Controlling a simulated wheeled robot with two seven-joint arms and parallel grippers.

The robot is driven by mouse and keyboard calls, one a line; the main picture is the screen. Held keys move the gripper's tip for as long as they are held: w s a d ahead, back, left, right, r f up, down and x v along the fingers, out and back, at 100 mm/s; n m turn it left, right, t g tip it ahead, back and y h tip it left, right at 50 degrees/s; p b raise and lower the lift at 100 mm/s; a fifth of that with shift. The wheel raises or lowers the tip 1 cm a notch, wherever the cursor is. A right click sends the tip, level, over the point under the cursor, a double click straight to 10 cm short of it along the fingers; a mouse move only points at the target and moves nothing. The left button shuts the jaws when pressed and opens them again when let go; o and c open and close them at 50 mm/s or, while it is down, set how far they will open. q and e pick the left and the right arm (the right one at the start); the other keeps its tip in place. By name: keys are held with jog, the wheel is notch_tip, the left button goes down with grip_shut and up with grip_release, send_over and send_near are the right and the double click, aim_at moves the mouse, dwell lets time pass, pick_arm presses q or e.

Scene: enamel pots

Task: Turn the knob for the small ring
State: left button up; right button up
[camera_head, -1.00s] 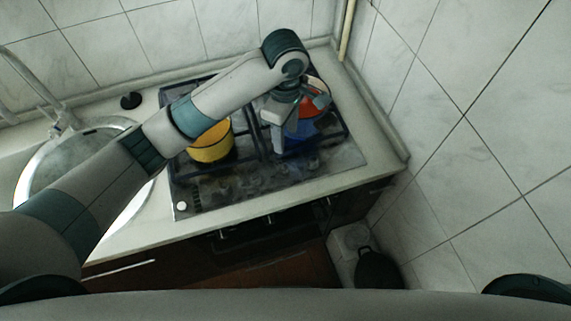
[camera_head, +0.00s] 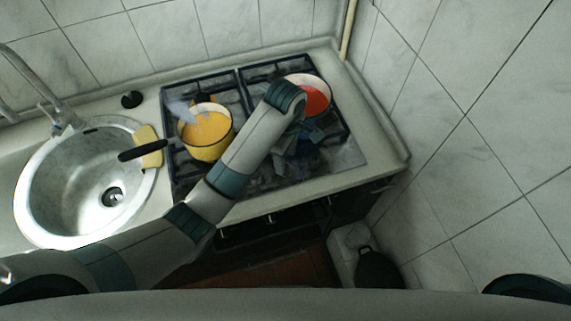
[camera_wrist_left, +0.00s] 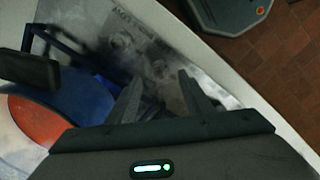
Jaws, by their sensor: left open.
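My left gripper (camera_wrist_left: 158,96) is open and empty in the left wrist view, its two fingers pointing at the stove's front control strip. Two greyish round knobs show there, one knob (camera_wrist_left: 158,68) just beyond the fingertips and another knob (camera_wrist_left: 120,40) farther off. The fingers appear apart from both. Which knob serves the small ring cannot be told. In the head view my left wrist hangs over the stove's front right part (camera_head: 345,155), and arm and gripper cover much of the control strip. My right gripper is not in view.
A blue pot with red contents (camera_head: 314,100) stands at the back right, close beside my wrist; its side also shows in the left wrist view (camera_wrist_left: 80,98). A yellow pot (camera_head: 206,152) with a dark handle (camera_head: 142,150) stands left. A sink (camera_head: 60,210) lies further left.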

aim_at(286, 167)
pick_arm(q)
jog(key=shift+f+p, duration=0.35)
jog(key=shift+f, duration=1.95)
jog(key=shift+c, duration=0.7)
